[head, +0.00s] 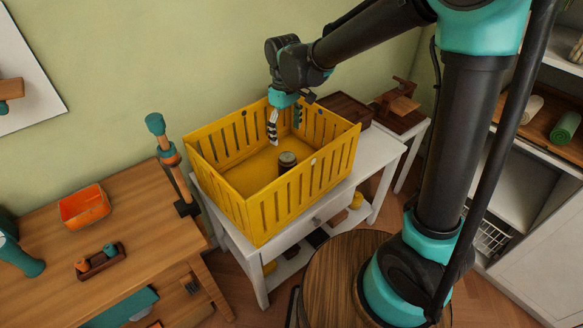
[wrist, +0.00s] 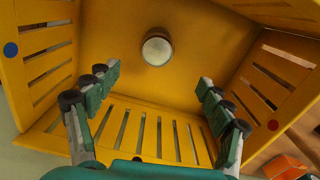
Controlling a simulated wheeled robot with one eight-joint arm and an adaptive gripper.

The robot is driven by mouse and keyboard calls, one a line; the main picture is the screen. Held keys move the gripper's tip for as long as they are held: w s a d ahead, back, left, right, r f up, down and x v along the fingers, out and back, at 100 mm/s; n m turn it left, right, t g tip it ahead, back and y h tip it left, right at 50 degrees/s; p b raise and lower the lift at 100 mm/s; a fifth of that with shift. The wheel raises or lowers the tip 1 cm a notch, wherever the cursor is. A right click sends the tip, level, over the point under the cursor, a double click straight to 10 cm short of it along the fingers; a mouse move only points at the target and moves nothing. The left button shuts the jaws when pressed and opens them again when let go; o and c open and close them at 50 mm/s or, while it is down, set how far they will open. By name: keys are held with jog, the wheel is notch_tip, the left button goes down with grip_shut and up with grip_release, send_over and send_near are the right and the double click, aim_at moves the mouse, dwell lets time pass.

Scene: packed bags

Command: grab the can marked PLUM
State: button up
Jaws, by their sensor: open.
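A dark can (head: 287,162) with a pale lid stands upright on the floor of a yellow slatted crate (head: 256,215). In the wrist view, the can (wrist: 156,50) shows from above, with its light round lid towards the camera. No marking on it can be read, so I cannot tell whether it says PLUM. My gripper (head: 285,122) hangs inside the crate's top, above and behind the can. In the wrist view my gripper (wrist: 160,82) has its two fingers spread wide, with nothing between them; the can lies beyond the fingertips.
The crate's walls rise around the can; its floor is otherwise clear where visible. The crate stands on a white table (head: 389,160). A dark wooden tray (head: 345,108) sits behind it. A wooden bench (head: 135,230) with an orange basket (head: 84,207) is at left.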

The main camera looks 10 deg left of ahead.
aim_at(285, 156)
jog(key=f, duration=1.1)
jog(key=shift+w+a+f, duration=0.25)
jog(key=shift+f, duration=0.15)
jog(key=shift+d+f, duration=0.2)
jog(key=shift+f, duration=1.25)
jog(key=shift+d+f, duration=0.15)
jog(key=shift+f, duration=1.3)
jog(key=shift+c, duration=0.4)
jog(key=c, duration=1.5)
jog(key=shift+r, duration=0.15)
